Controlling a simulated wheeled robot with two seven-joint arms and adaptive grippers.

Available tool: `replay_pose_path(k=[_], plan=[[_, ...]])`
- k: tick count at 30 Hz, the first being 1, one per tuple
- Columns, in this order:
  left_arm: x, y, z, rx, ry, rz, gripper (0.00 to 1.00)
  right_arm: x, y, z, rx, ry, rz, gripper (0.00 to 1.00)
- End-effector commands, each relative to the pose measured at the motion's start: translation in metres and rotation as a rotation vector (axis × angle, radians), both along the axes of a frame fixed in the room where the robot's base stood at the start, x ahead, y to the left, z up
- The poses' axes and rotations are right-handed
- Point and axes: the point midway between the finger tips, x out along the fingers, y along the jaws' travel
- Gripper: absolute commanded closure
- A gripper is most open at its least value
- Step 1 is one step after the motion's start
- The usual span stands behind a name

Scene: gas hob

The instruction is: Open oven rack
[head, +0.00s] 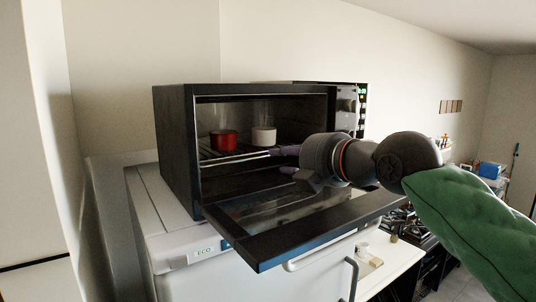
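The dark oven (175,145) stands on a white appliance with its door (320,228) folded down in front. The wire oven rack (222,155) is inside the oven cavity, carrying a red cup-like pot (224,140) and a white one (264,136). My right gripper (283,161) reaches in from the right, above the open door. Its two purple fingers are apart, one above the other, at the right part of the rack's front edge. I cannot tell whether they touch the rack. My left gripper is out of view.
The oven's control panel (347,108) is right of the cavity. The white appliance (190,242) below has a handle at the front. A gas hob (402,222) and a worktop lie to the lower right. The space above the left part of the door is clear.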

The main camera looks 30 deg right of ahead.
Motion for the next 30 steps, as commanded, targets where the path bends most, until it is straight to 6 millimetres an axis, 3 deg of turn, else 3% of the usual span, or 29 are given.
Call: replay_pose_path(k=[9,15,29,30], plan=[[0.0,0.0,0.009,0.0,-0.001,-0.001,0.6,0.055,0.004,-0.01,0.001,0.003,-0.001,0.64],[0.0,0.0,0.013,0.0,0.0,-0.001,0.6,0.08,0.006,-0.015,0.0,0.001,0.0,0.64],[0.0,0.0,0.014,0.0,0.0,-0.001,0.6,0.09,0.007,-0.017,0.0,-0.002,0.0,0.64],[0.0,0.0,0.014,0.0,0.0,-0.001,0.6,0.09,0.007,-0.017,0.0,-0.001,0.0,0.76]])
